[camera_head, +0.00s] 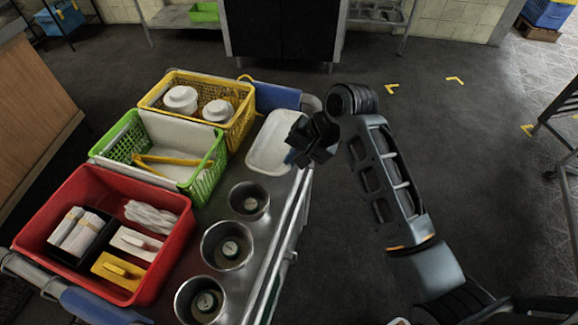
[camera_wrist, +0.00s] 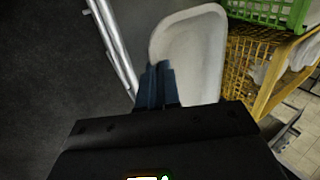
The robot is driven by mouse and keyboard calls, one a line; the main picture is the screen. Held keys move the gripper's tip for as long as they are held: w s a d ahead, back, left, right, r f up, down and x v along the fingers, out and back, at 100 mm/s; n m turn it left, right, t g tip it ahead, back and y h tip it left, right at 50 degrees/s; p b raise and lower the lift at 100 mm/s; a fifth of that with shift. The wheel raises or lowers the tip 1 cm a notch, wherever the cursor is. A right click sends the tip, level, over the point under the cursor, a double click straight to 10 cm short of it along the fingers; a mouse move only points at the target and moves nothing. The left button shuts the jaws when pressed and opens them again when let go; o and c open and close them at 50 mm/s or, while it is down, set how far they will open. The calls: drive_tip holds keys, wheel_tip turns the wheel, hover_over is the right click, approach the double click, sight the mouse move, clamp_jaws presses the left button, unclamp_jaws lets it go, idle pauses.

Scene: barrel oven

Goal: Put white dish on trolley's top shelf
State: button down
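The white dish (camera_head: 266,146) is a shallow, rounded rectangular tray at the right end of the trolley's top shelf (camera_head: 258,250), beside the yellow basket. I cannot tell whether it rests on the shelf or is just above it. My gripper (camera_head: 294,158) is at the dish's right edge. In the wrist view, the fingers of my gripper (camera_wrist: 157,86) are close together with the rim of the white dish (camera_wrist: 196,45) between them, one finger over its inside. The fingertips partly hide the rim.
The trolley also carries a yellow basket (camera_head: 244,126) with white pots, a green basket (camera_head: 205,182), a red crate (camera_head: 179,240) and several round metal wells (camera_head: 228,246). A dark cabinet (camera_head: 283,28) stands behind. The floor (camera_head: 465,140) to the right is clear.

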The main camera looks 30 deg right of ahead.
sight(290, 177)
drive_tip(key=shift+w+a+f, duration=0.35)
drive_tip(key=shift+a+f, duration=0.05)
drive_tip(key=shift+f, duration=1.9)
drive_tip(key=shift+f, duration=0.1)
drive_tip(key=c, duration=1.6)
unclamp_jaws()
drive_tip(key=shift+c, duration=0.2)
drive_tip(key=v, duration=1.2)
